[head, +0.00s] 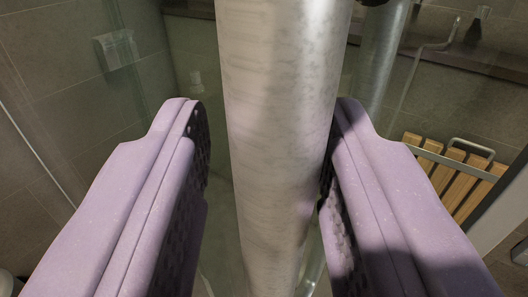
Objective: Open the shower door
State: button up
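A thick, vertical brushed-metal handle bar (278,120) runs from top to bottom through the middle of the head view. It stands in front of the clear glass of the shower door (150,100). My gripper (268,112) is open, with one purple finger on each side of the bar. A gap shows between the left finger and the bar. The right finger is very close to the bar's right edge; I cannot tell if it touches. The bar's ends are out of view.
Behind the glass are tiled walls, a wall fitting (117,50) at the upper left and a metal pipe (385,55) at the upper right. A slatted wooden seat (455,178) is at the right. A pale edge (505,210) runs along the far right.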

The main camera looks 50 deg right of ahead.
jog(key=shift+o, duration=0.2)
jog(key=shift+a, duration=0.1)
jog(key=shift+s+r, duration=0.1)
jog(key=shift+r, duration=0.1)
jog(key=v, duration=0.7)
jog(key=shift+a+p, duration=0.25)
jog(key=shift+p, duration=0.15)
jog(key=shift+s+f, duration=0.1)
